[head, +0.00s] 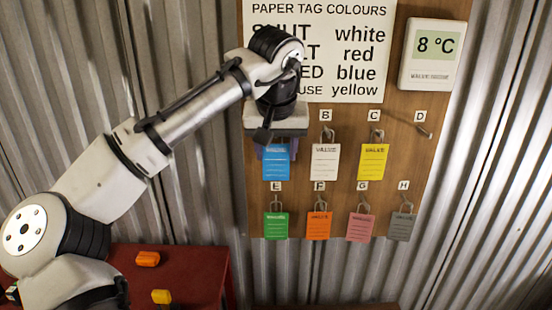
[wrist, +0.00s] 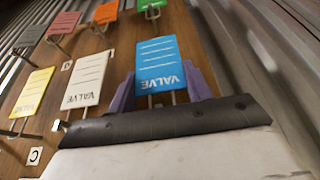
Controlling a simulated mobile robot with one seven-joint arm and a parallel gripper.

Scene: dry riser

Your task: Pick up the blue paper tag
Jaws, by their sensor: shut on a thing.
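The blue paper tag (head: 276,163) with "VALVE" printed on it is at the upper left of the wooden board in the head view, just below my gripper (head: 275,147). In the wrist view the blue tag (wrist: 161,65) stands between the two purple fingers of my gripper (wrist: 160,92), which are shut on it. A metal prong or loop shows at the tag's printed end. My gripper hides the board's label above the tag. I cannot tell whether the tag is still on its hook.
A white tag (head: 325,162) hangs close to the right, then a yellow tag (head: 372,162). Green (head: 276,225), orange (head: 318,226), pink (head: 360,228) and grey (head: 401,227) tags hang below. Hook D (head: 423,132) is bare. A red table (head: 190,270) stands lower left.

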